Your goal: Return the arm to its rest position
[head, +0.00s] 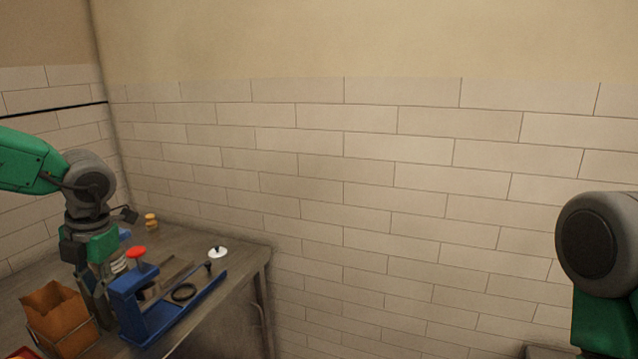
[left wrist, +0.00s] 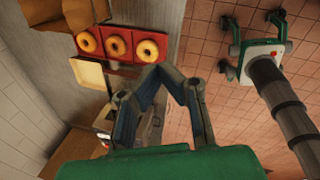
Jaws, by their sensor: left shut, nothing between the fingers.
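My left arm (head: 28,162) comes in from the left edge in the head view. Its gripper (head: 104,318) points down beside the blue device, between it and a brown paper bag. In the left wrist view the gripper's fingers (left wrist: 160,72) come together at their tips, shut with nothing between them. Whether the fingers touch the device or bag cannot be told. At the right edge of the head view part of my right arm (head: 600,255) shows; its gripper is out of view.
The grey table (head: 225,300) bears the blue device (head: 150,325) with its red knob (head: 137,252) and the brown bag (head: 60,315). A red tray (left wrist: 104,58) with ring-shaped bagels (left wrist: 118,46) shows in the left wrist view. A tiled wall stands behind; the middle is clear.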

